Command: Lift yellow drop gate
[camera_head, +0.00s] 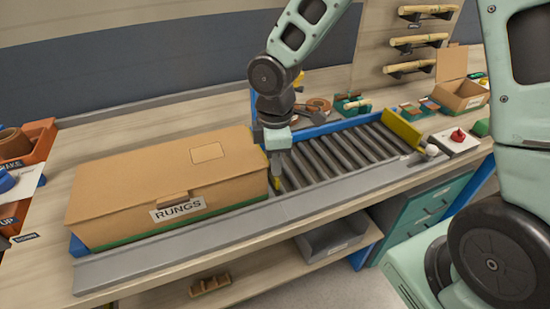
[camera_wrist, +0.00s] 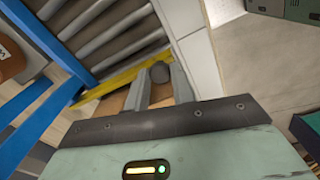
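The yellow drop gate (camera_wrist: 120,78) crosses the conveyor between the rollers and the box in the wrist view. It carries a dark round knob (camera_wrist: 159,72). In the head view little of the gate shows; a yellow bit (camera_head: 276,183) is visible beside my fingers, and the rest is hidden by my gripper and the box. My gripper (camera_head: 282,186) points down at the right end of the box. In the wrist view my two fingers (camera_wrist: 161,77) stand on either side of the knob, with no clear gap between them and it.
A cardboard box marked RUNGS (camera_head: 150,185) stands directly left of my gripper. The grey rollers (camera_head: 345,150) to the right are empty, ending at a yellow plate (camera_head: 403,130). A red button (camera_head: 458,135) sits beyond it. A grey rail (camera_head: 230,228) runs along the front.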

